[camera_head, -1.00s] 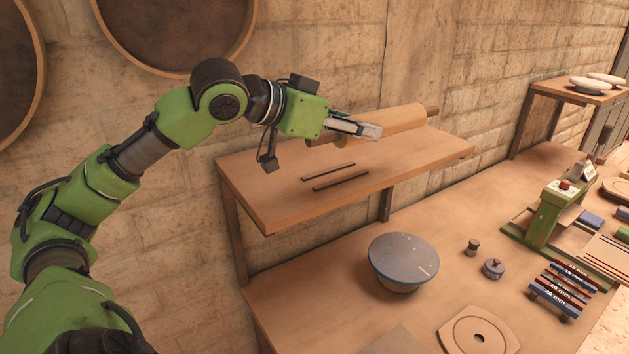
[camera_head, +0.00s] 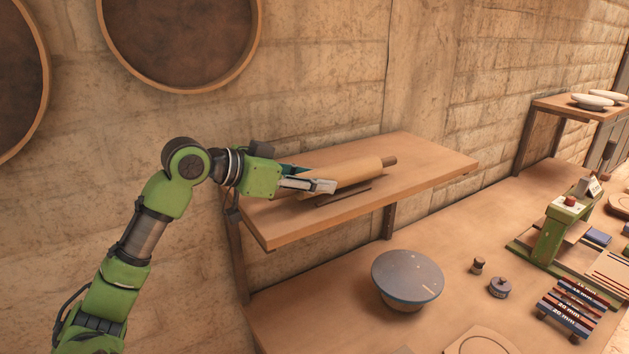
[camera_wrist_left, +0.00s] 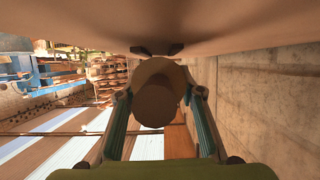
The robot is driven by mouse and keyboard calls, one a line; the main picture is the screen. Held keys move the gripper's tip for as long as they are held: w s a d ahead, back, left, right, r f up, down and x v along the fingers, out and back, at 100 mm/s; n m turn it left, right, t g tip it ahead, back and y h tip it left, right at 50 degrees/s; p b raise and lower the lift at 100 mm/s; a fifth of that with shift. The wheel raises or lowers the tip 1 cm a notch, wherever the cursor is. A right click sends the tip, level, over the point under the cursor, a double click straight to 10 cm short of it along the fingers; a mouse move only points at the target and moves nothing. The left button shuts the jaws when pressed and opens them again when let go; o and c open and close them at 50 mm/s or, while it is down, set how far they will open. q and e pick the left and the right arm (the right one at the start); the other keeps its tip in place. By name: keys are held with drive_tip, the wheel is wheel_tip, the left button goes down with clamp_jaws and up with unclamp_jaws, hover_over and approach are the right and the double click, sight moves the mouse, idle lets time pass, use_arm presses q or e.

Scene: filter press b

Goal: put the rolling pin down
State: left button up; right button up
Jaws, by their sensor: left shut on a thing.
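The wooden rolling pin (camera_head: 345,173) is at the raised wooden shelf (camera_head: 420,160), low over the dark rails (camera_head: 342,192). I cannot tell whether it touches them. My left gripper (camera_head: 310,184) is shut on the near part of the pin, with its fingers along the sides. In the left wrist view the pin (camera_wrist_left: 158,98) is seen end-on between the two fingers, with its handle towards the camera. The gripper hides the pin's near end in the head view. My right gripper is not in view.
A round blue-topped bowl-like piece (camera_head: 407,275) stands on the lower bench (camera_head: 450,245). A green press (camera_head: 552,235) and a rack of labelled strips (camera_head: 567,308) are at the right. Round sieves (camera_head: 180,40) hang on the wall. The shelf's right part is clear.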

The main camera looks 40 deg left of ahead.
use_arm(q)
drive_tip(key=shift+f, duration=0.45)
drive_tip(key=o, duration=1.4)
drive_tip(key=shift+f, duration=0.1)
drive_tip(key=shift+o, duration=0.2)
drive_tip(key=shift+s+a, duration=0.2)
drive_tip(key=shift+s, duration=0.35)
drive_tip(key=b+v, duration=0.3)
drive_tip(key=v, duration=0.7)
drive_tip(key=shift+s+r, duration=0.35)
drive_tip(key=shift+s, duration=0.05)
